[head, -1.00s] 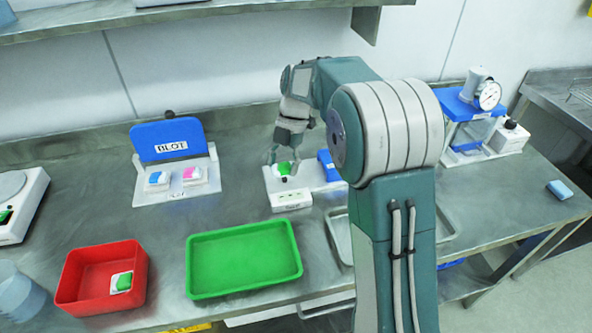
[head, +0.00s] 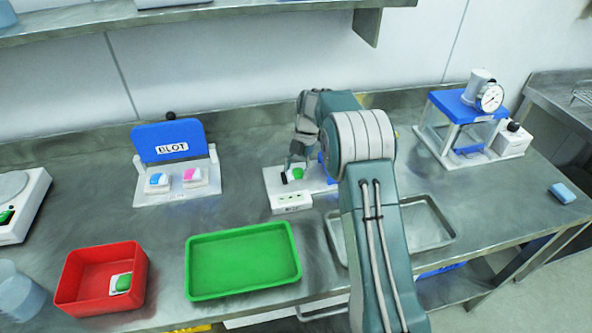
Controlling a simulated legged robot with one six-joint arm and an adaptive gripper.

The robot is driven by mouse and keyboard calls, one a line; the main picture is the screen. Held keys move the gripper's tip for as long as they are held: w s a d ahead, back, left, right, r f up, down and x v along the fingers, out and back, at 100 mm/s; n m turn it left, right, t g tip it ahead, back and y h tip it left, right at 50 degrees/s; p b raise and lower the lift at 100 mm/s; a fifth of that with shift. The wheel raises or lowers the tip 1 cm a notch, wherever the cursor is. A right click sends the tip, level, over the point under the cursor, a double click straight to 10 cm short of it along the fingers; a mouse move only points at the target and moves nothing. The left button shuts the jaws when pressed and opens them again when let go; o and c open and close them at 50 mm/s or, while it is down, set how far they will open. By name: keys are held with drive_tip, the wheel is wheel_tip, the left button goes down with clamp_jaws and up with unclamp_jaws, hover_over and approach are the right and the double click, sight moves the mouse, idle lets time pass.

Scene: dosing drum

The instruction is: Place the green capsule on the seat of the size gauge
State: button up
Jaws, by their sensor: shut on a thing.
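My gripper (head: 297,165) points down over a white fixture (head: 275,188) in the middle of the bench. It is shut on a green capsule (head: 298,174), which shows at the fingertips, low over the fixture. I cannot tell whether the capsule touches the fixture. A dark spot (head: 284,178) shows on the fixture just left of the capsule. A blue block (head: 323,165) on its right is partly hidden by my arm. The front label is too small to read, so I cannot tell whether this is the size gauge. A dial-gauge stand (head: 463,105) is at the right.
The BLOT stand (head: 170,143) at the left holds a blue and a pink capsule. A red tray (head: 75,290) holds another green-and-white piece (head: 121,283). A green tray (head: 243,262) is empty. A metal tray (head: 425,230) is partly behind my arm. A blue sponge-like block (head: 562,192) lies far right.

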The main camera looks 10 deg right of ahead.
drive_tip(key=shift+d, duration=0.15)
drive_tip(key=o, duration=0.7)
drive_tip(key=shift+f, duration=0.1)
drive_tip(key=shift+c, duration=0.2)
drive_tip(key=shift+o, duration=1)
drive_tip(key=shift+a, duration=0.3)
drive_tip(key=shift+d, duration=0.15)
